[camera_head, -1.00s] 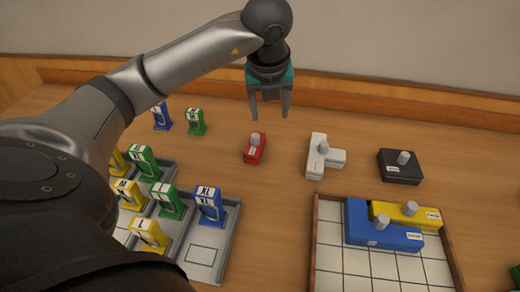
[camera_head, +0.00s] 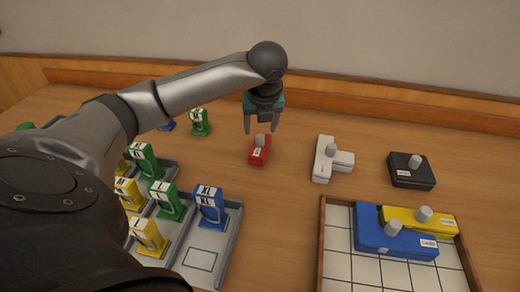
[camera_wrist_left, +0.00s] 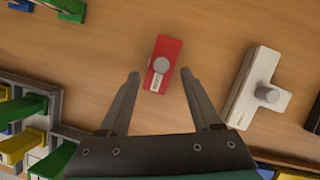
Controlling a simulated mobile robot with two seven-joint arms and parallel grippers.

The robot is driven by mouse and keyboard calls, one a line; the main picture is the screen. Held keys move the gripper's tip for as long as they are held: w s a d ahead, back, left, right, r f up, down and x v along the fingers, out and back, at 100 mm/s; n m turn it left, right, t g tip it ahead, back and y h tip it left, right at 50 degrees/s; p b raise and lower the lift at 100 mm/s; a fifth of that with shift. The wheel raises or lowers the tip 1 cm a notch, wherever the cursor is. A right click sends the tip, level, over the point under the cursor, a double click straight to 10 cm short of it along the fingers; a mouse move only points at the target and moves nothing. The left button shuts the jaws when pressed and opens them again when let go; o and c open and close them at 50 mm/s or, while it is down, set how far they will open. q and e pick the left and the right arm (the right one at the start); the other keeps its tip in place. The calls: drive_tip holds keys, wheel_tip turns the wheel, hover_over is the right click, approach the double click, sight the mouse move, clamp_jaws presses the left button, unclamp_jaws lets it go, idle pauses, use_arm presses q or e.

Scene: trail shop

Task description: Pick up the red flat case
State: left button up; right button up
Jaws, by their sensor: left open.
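The red flat case (camera_head: 259,154) lies on the wooden table, with a grey round knob on top and a small white label. My left gripper (camera_head: 262,130) is open, above the case and pointing down. In the left wrist view the case (camera_wrist_left: 164,52) lies just beyond the open fingertips (camera_wrist_left: 158,75), roughly centred between them and not gripped. My right gripper is not in view.
A white T-shaped case (camera_head: 325,170) and a black case (camera_head: 405,180) lie to the right. A wood-rimmed gridded tray (camera_head: 322,240) holds blue and yellow cases. A grey tray (camera_head: 228,245) at left holds several coloured tagged pieces. A green piece (camera_head: 200,122) stands left of the red case.

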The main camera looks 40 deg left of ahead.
sight(260, 136)
use_arm(q)
drive_tip(key=shift+b+x, duration=0.6)
drive_tip(key=shift+x, duration=1.55)
drive_tip(key=shift+w, duration=0.1)
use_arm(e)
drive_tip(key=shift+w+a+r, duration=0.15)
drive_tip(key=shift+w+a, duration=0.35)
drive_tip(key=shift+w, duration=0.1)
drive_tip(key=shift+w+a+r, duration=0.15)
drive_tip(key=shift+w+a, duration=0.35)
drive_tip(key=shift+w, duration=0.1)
use_arm(q)
clamp_jaws()
